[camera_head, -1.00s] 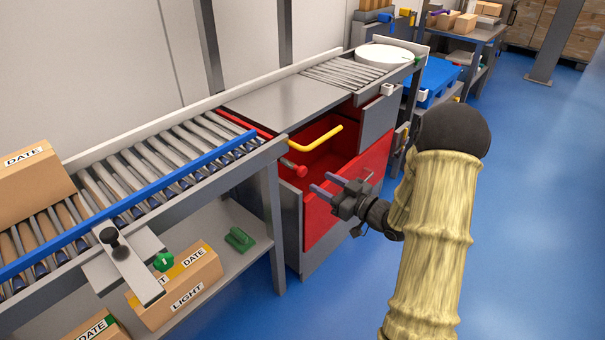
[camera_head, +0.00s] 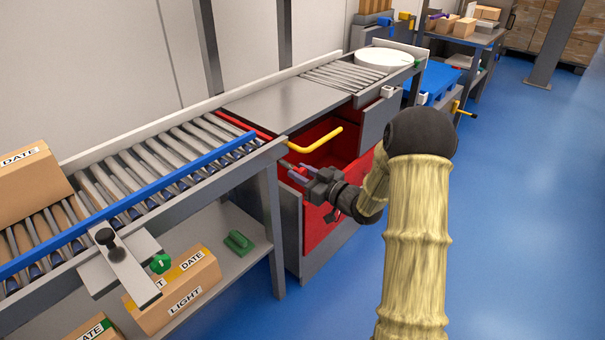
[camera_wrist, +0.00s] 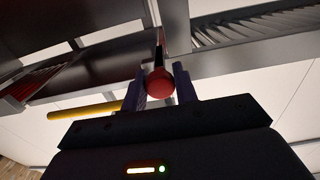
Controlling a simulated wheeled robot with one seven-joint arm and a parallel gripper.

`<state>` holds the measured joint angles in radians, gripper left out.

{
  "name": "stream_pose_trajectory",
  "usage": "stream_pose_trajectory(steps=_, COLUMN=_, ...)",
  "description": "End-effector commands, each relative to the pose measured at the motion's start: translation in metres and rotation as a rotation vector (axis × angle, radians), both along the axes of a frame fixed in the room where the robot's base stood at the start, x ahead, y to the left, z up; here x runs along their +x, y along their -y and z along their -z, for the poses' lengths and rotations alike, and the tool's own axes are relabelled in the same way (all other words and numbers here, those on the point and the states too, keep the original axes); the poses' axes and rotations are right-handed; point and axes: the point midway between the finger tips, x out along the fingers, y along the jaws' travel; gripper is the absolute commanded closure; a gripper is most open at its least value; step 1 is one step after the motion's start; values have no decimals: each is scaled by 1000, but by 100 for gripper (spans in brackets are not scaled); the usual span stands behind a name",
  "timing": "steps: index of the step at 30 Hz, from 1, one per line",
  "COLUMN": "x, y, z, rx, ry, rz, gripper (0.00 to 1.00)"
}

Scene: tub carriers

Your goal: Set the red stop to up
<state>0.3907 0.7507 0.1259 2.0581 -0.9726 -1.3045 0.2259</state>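The red stop (camera_head: 241,124) is a thin red bar across the right end of the roller conveyor; I cannot tell whether it is up or down. Its lever ends in a round red knob (camera_head: 299,172), just below the conveyor's corner. My gripper (camera_head: 296,172) is at this knob, its fingers spread on either side of it. In the wrist view the red knob (camera_wrist: 160,86) sits between the two fingertips (camera_wrist: 159,84), with little or no gap visible, and the lever runs away behind it. The fingers look open, not clearly closed on the knob.
A yellow handle (camera_head: 316,143) sticks out just right of the knob and shows in the wrist view (camera_wrist: 85,111). A blue rail (camera_head: 150,200) edges the conveyor. The floor to the right is clear.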

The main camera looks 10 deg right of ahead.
Motion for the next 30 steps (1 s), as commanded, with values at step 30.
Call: stream_pose_trajectory(steps=30, x=-1, y=2, z=-56, rx=1, ry=3, rz=1, gripper=100)
